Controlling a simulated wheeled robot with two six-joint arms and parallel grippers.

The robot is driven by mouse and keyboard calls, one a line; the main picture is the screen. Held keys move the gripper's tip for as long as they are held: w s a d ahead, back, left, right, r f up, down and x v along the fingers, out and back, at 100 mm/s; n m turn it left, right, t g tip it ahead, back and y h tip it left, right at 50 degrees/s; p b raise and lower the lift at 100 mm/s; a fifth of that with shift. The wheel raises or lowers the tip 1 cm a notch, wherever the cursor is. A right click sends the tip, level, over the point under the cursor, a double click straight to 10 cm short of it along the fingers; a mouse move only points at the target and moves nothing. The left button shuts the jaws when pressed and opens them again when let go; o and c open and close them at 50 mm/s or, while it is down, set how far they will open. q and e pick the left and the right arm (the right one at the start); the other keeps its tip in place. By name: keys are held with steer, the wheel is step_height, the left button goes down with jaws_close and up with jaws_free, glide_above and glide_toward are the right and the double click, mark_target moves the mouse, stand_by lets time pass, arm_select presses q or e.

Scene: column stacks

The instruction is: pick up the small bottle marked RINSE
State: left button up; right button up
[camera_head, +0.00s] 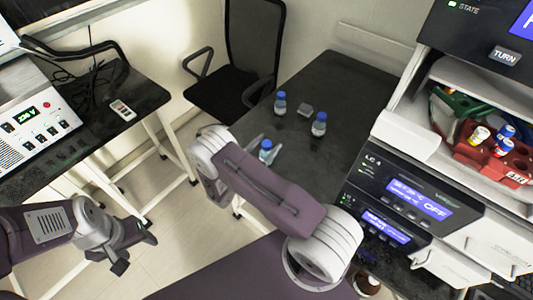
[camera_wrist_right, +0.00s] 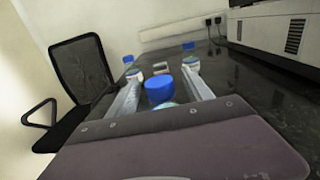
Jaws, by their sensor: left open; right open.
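Three small bottles with blue caps stand upright on the dark bench: a rear one (camera_head: 280,104), a right one (camera_head: 319,125) and a near one (camera_head: 266,152). Their labels are too small to read, so I cannot tell which is marked RINSE. My right gripper (camera_wrist_right: 161,72) is open, its pale fingers on either side of the near bottle (camera_wrist_right: 161,92), whose lower part is hidden. The two other caps show beyond the fingertips in the right wrist view. My left gripper (camera_head: 136,252) is open and empty, low over the floor at the left, away from the bottles.
A small grey block (camera_head: 305,110) lies between the rear and right bottles. A stacked instrument (camera_head: 400,200) with a shelf of racked vials stands to the right. A black chair (camera_head: 240,75) is behind. A left bench (camera_head: 100,120) holds a power unit.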

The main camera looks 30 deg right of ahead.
steer(key=x, duration=0.3)
steer(key=shift+a, duration=0.1)
steer(key=shift+c, duration=0.7)
jaws_close()
stand_by(0.5)
